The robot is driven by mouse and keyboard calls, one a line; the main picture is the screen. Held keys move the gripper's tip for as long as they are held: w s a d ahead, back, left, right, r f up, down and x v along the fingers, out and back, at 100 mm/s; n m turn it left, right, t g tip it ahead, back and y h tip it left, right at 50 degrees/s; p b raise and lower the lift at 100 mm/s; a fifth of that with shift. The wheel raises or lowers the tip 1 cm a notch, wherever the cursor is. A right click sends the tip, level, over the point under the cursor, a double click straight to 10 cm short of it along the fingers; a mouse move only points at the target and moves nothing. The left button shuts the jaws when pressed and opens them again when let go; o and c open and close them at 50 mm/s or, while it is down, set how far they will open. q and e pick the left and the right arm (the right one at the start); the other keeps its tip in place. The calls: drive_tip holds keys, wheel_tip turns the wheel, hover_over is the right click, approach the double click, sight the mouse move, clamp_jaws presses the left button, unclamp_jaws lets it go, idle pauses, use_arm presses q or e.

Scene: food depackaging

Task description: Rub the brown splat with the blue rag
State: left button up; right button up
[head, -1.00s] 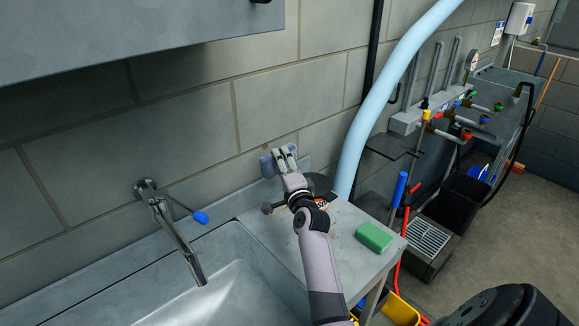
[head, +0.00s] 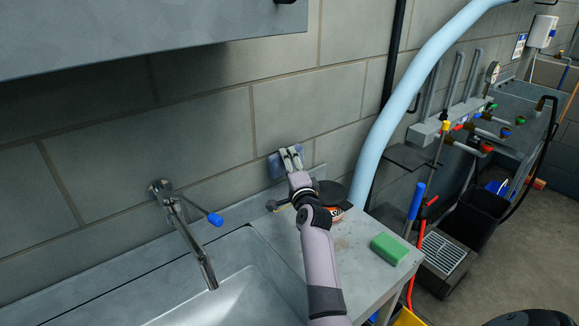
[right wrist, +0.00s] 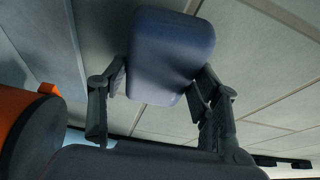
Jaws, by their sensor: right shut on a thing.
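The blue rag (head: 275,166) is a flat, blue-grey pad with rounded corners, up at the block wall just above the counter's back edge. My right gripper (head: 291,156) is shut on it. In the right wrist view the rag (right wrist: 172,55) shows between the fingers of the right gripper (right wrist: 160,92), with the wall behind it. I cannot tell whether the rag touches the wall. My left gripper is not in view.
A green sponge (head: 390,249) lies on the metal counter (head: 352,262). A dark round tool with an orange label (head: 333,197) is beside my right wrist; its orange and black body (right wrist: 25,130) is close in the wrist view. The tap (head: 186,232) and sink are left, a pale blue pipe (head: 395,112) right.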

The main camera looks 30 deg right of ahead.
drive_tip(key=shift+w+b, duration=0.3)
drive_tip(key=shift+w, duration=0.75)
drive_tip(key=shift+d+b, duration=0.7)
drive_tip(key=shift+d, duration=1.25)
drive_tip(key=shift+w, duration=0.15)
drive_tip(key=shift+a+r, duration=0.1)
drive_tip(key=shift+a+p, duration=1.25)
drive_tip(key=shift+a, duration=0.75)
